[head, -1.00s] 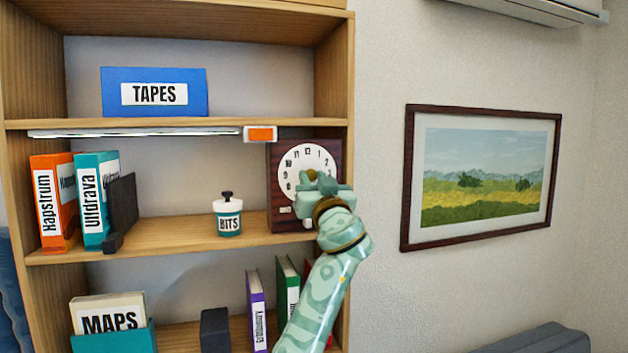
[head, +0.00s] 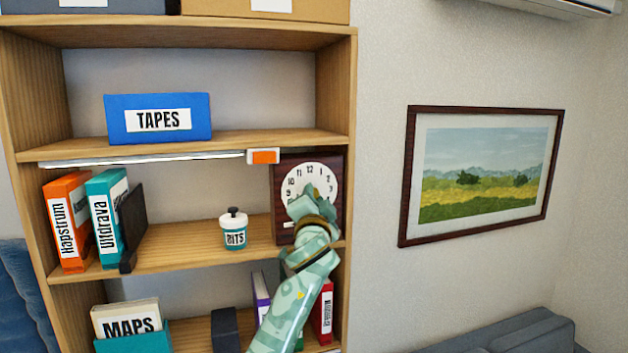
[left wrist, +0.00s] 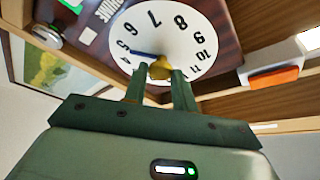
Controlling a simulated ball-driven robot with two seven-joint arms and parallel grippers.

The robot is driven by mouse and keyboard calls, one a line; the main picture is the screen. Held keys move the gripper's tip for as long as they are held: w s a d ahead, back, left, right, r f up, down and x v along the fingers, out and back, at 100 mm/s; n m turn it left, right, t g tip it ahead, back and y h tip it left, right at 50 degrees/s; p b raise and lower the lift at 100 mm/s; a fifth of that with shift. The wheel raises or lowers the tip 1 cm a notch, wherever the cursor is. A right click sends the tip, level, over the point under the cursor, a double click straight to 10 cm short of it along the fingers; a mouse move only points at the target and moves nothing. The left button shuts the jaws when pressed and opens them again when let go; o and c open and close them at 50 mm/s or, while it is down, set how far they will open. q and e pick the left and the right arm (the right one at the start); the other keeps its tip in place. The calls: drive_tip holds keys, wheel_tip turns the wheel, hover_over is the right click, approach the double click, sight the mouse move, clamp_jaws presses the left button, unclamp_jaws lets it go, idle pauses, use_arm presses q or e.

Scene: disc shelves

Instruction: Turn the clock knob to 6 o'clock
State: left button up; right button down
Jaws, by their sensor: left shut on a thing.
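The clock (head: 318,172) has a dark wooden case and a white dial and stands on the middle shelf at its right end. In the left wrist view its dial (left wrist: 180,40) is seen close and turned round. A brass-coloured knob (left wrist: 161,68) sits at the dial's middle. A blue pointer (left wrist: 143,53) runs from it towards about the 5. My left gripper (left wrist: 159,77) is shut on the knob, one finger on either side. In the head view the left gripper (head: 308,198) covers the lower dial and the knob. My right gripper is not in view.
A white and teal BITS jar (head: 234,232) stands left of the clock on the shelf. A light bar (head: 150,159) with an orange end (head: 264,156) runs under the upper shelf. The shelf's right side panel (head: 346,120) is close beside the clock.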

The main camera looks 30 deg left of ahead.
use_arm(q)
drive_tip(key=shift+r+m+g+h+p, duration=0.1)
drive_tip(key=shift+m+g+h+p, duration=0.3)
drive_tip(key=shift+m, duration=1.5)
drive_tip(key=shift+r+m+g+h+p, duration=0.1)
drive_tip(key=shift+m+g+h, duration=0.5)
drive_tip(key=shift+m, duration=1.3)
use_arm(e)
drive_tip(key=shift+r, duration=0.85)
use_arm(q)
drive_tip(key=shift+f, duration=0.1)
drive_tip(key=o, duration=1)
drive_tip(key=shift+c, duration=0.2)
